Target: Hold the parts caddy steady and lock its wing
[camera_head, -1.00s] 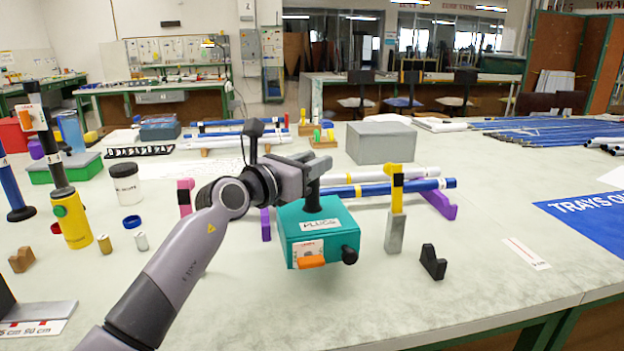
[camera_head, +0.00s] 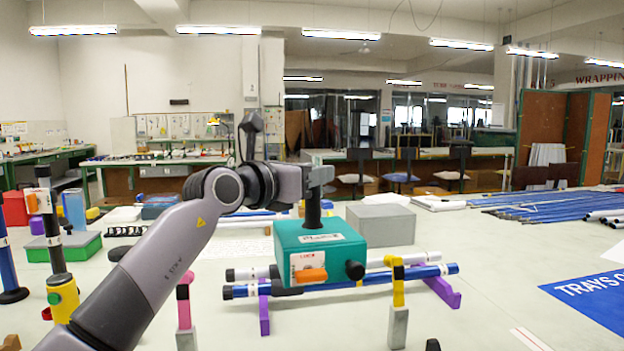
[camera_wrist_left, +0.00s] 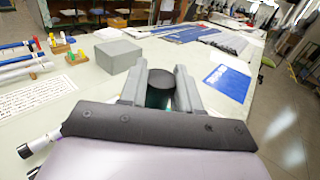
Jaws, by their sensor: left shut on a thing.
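A black knob (camera_head: 355,270) sticks out at the front right. My left gripper (camera_head: 316,180) is shut on the caddy's black upright handle (camera_head: 312,210). In the left wrist view the handle's round dark top (camera_wrist_left: 161,92) sits between the fingers, with a little teal below. My right gripper is out of view.
A grey box (camera_head: 382,225) is behind.

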